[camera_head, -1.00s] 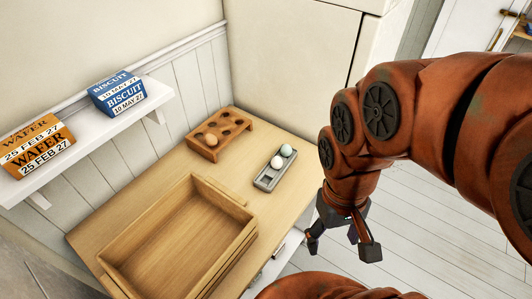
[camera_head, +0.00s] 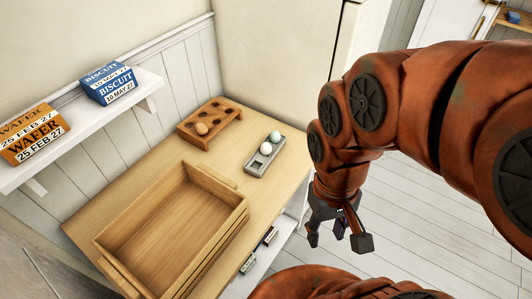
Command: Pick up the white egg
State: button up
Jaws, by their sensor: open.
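The white egg (camera_head: 266,148) sits in a small grey tray (camera_head: 255,168) on the wooden table top. A pale blue-green egg (camera_head: 275,136) sits in the same tray, just behind it. My gripper (camera_head: 338,243) is open and empty. It hangs to the right of the table, beyond its edge, apart from the tray and pointing down. Nothing hides the white egg.
A brown egg (camera_head: 202,128) sits in a wooden holder with several holes (camera_head: 222,122) at the back. A large empty wooden crate (camera_head: 242,213) fills the table's front left. A wall shelf (camera_head: 92,125) carries a wafer box (camera_head: 33,134) and a biscuit box (camera_head: 108,84). Small boxes (camera_head: 270,236) lie on a lower shelf.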

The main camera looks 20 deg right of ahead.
aim_at(265, 149)
jog(key=u, duration=0.4)
jog(key=k, duration=0.2)
jog(key=z, duration=0.85)
jog(key=i, duration=0.5)
jog(key=u, duration=1.85)
